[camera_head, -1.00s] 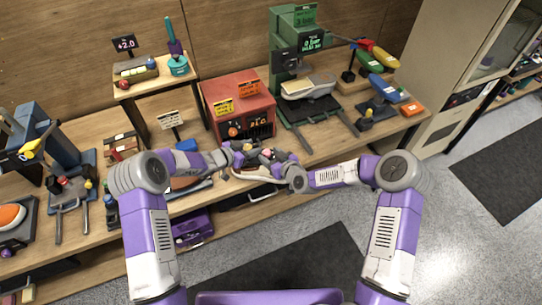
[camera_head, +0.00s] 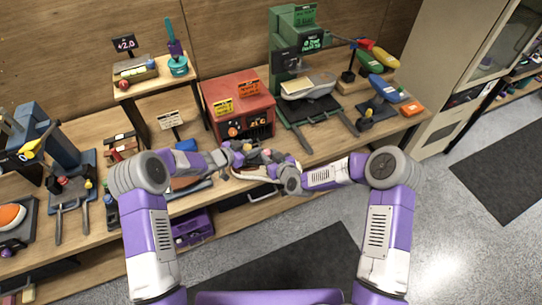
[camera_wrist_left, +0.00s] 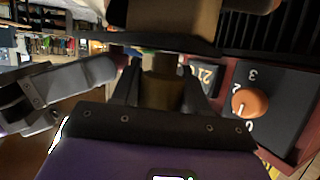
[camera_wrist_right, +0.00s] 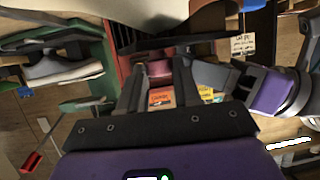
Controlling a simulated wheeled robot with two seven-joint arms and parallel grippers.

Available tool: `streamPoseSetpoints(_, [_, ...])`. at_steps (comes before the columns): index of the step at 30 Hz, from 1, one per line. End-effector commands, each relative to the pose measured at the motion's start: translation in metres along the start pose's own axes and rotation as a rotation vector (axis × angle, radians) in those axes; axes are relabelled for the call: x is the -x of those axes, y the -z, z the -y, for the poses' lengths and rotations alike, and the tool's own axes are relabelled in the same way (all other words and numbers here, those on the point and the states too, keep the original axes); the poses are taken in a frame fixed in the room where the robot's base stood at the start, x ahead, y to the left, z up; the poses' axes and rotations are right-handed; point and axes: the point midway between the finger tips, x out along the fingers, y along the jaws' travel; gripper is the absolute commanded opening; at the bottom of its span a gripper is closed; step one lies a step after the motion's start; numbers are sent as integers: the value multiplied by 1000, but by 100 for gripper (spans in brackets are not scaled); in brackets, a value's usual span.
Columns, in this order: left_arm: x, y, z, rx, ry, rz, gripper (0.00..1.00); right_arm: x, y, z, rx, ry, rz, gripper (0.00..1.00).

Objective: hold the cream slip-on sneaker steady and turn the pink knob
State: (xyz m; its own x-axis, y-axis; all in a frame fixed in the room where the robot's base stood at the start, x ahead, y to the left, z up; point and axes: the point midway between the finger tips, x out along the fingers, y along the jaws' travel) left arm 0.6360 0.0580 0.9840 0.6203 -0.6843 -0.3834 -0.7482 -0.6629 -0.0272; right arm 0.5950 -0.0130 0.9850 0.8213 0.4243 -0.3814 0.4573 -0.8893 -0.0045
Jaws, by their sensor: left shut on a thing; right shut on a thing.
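A cream sneaker with a pale sole (camera_head: 252,175) lies at the bench's front edge, below the red box. My forearms and grippers cover much of it. My left gripper (camera_head: 241,156) is above its left part. In the left wrist view it is shut on a yellow-brown cylindrical piece (camera_wrist_left: 162,82); I cannot tell what that piece belongs to. My right gripper (camera_head: 276,160) is close beside it, to the right. In the right wrist view it is shut on the pink-red knob (camera_wrist_right: 160,68). The knob's turn angle cannot be read.
A red box (camera_head: 240,105) with orange knobs stands just behind the grippers. A green press (camera_head: 292,60) with a pale shoe (camera_head: 308,86) stands behind to the right. A small raised shelf (camera_head: 150,82) is at back left. A purple bin (camera_head: 192,228) sits below the bench.

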Motion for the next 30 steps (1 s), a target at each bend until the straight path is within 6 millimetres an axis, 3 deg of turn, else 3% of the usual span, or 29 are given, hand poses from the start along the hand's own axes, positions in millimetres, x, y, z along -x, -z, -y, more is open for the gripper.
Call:
streamPoseSetpoints(9, [0,0,-1,-3,-2,0,0,0,0,5,-57,-145,0,2])
streamPoseSetpoints(20, [0,0,-1,-3,-2,0,0,0,-1,4,-62,-159,1,2])
streamPoseSetpoints(21, [0,0,-1,-2,-2,0,0,0,-1,4,-62,-159,1,39])
streamPoseSetpoints(25, [0,0,-1,-2,-2,0,0,0,-1,4,-62,-158,1,58])
streamPoseSetpoints(30, [0,0,-1,-2,-2,0,0,0,0,4,-62,-157,1,58])
